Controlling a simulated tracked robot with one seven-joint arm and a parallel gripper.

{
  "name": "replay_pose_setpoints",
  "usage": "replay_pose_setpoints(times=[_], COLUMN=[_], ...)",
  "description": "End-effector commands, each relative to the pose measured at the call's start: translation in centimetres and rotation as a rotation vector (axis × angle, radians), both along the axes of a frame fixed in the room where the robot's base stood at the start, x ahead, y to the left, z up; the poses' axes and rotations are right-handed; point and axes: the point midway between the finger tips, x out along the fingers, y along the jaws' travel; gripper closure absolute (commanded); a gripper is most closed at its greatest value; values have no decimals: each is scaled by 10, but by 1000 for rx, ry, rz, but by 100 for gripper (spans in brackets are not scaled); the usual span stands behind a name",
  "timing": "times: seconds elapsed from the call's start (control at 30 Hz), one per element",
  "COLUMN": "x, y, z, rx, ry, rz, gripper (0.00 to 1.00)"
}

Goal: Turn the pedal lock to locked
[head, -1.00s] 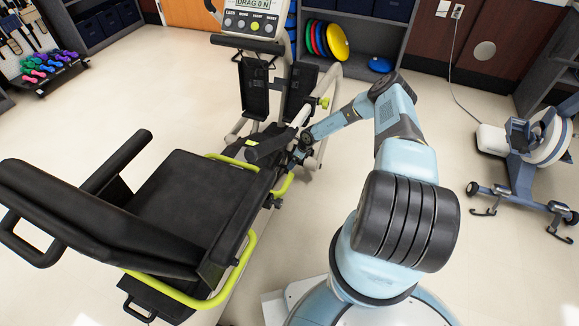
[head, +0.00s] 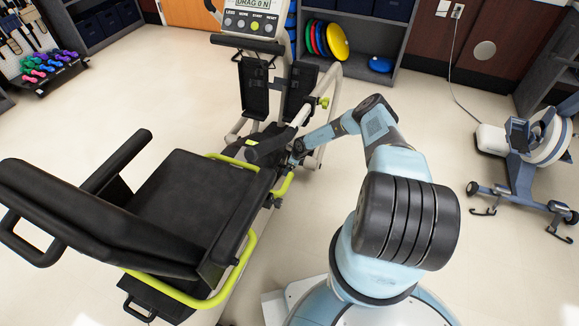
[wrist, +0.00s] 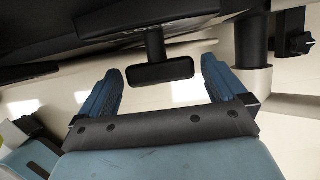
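My gripper (wrist: 162,68) is open in the wrist view, its two blue fingers spread wide. A black T-shaped handle (wrist: 160,71), probably the pedal lock, hangs from a short stem ahead of the gap between the fingers. I see no clear contact with it. In the head view my gripper (head: 293,160) is low beside the stepper's frame, right of the seat front; its fingers are too small to read there. The recumbent stepper (head: 180,200) has a black seat and a console (head: 255,20) at its front. No lock marking is readable.
In the wrist view a black knob (wrist: 299,43) sits on a post at the right, and dark stepper parts run across the top. A yellow-green frame rail (head: 249,255) borders the seat. Open floor (head: 420,125) lies right of the stepper; another exercise machine (head: 520,150) stands far right.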

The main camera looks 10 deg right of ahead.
Motion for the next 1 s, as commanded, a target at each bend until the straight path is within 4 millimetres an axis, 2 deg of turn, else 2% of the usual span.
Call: replay_pose_setpoints(times=[0.07, 0.47, 1.0], x=[0, 0, 5], y=[0, -1, -3], z=[0, 0, -1], rx=[0, 0, 93], ry=[0, 0, 126], rz=[0, -1, -10], gripper=[10, 47, 47])
